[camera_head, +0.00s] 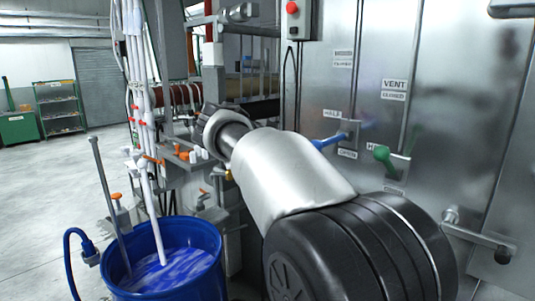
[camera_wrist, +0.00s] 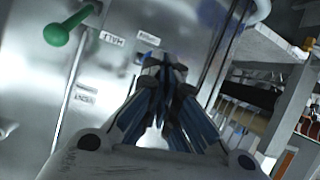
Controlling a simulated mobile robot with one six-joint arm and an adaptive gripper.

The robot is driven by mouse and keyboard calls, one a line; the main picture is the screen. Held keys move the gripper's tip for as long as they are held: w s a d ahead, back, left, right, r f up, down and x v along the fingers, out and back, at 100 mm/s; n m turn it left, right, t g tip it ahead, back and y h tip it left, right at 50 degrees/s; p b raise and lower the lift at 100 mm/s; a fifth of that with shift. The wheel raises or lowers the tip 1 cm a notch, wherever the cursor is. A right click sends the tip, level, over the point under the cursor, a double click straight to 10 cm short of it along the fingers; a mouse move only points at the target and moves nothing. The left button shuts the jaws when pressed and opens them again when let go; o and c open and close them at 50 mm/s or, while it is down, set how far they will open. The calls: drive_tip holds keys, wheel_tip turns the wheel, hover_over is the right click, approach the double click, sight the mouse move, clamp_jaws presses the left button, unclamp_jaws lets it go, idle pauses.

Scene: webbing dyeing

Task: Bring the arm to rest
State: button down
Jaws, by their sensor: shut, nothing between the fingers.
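My gripper (camera_wrist: 160,75) shows in the wrist view, its dark and blue-grey fingers brought together with nothing held between them. It points toward the steel cabinet front, and I see no contact with the panel. In the head view my arm reaches out from the lower right toward the middle, in front of the steel machine (camera_head: 460,110), and the gripper cannot be made out there. A green-knobbed lever (camera_head: 384,157) is on the panel right of the arm; a green knob (camera_wrist: 57,34) also shows at upper left in the wrist view.
A blue-handled lever (camera_head: 328,142) sits close beside my arm. A blue barrel (camera_head: 205,285) with blue-white liquid and white pipes stands at lower left. A pipe fitting (camera_head: 480,238) juts from the panel at right. Open floor (camera_head: 40,190) lies at far left.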

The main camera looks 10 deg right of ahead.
drive_tip(key=s+d+f+n+g+y, duration=0.2)
drive_tip(key=s+f, duration=0.2)
drive_tip(key=s, duration=0.7)
drive_tip(key=s+d+f+n+g+y, duration=0.1)
drive_tip(key=s+d+f+n+y, duration=0.2)
drive_tip(key=s, duration=0.8)
drive_tip(key=s+a+f+n+y, duration=0.1)
drive_tip(key=s+a+f+y, duration=0.1)
drive_tip(key=s+f, duration=0.5)
drive_tip(key=s+a+f+n+g+y, duration=0.1)
drive_tip(key=s+a+f+y, duration=0.1)
drive_tip(key=s+a+f, duration=0.3)
drive_tip(key=s+f, duration=0.3)
drive_tip(key=s, duration=0.4)
drive_tip(key=shift+s+n+y, duration=0.3)
drive_tip(key=shift+s+y, duration=0.1)
drive_tip(key=shift+d, duration=0.1)
